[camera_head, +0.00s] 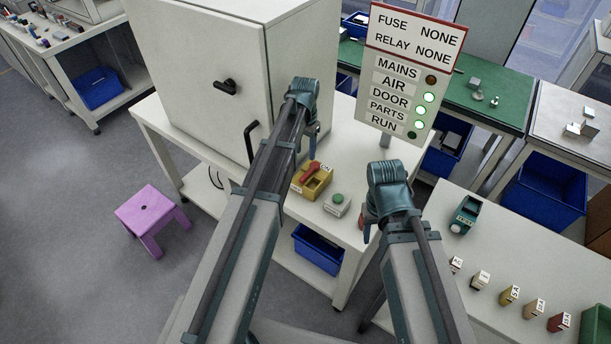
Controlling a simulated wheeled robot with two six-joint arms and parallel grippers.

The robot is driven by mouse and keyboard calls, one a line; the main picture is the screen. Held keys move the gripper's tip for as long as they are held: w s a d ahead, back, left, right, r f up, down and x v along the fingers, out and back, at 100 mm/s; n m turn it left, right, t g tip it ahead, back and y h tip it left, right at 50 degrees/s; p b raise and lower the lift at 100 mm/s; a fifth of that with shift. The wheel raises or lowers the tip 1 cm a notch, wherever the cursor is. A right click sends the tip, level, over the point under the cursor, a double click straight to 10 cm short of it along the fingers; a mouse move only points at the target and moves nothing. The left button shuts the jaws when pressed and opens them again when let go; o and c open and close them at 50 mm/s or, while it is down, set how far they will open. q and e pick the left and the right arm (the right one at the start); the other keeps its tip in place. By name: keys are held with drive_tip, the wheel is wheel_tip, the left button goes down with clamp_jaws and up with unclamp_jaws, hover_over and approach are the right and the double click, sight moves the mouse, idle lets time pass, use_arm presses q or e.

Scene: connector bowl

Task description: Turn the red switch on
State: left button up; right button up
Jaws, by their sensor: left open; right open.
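The red switch (311,169) is a red lever on a yellow box on the white bench. Small white labels sit at its upper right and lower left; the upper one seems to read ON. The lever slants between them, and I cannot tell its exact setting. My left gripper (312,150) points down just above and behind the switch, apart from it as far as I can see. It is open, with its fingers small and partly hidden by the arm. My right gripper (368,232) is open and empty, to the right of the green button box, near the bench's right edge.
A grey box with a green button (337,203) stands right of the switch. A white cabinet (205,75) is behind left. The sign (408,75) shows MAINS dark, AIR, DOOR and PARTS green, RUN dark. A right table (500,262) holds several small labelled blocks.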

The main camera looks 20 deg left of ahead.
sight(305, 175)
use_arm(q)
wheel_tip(305, 175, down, 12)
drive_tip(key=b, duration=1)
drive_tip(key=shift+r+b, duration=0.25)
drive_tip(key=shift+b, duration=0.05)
clamp_jaws()
idle(0.6)
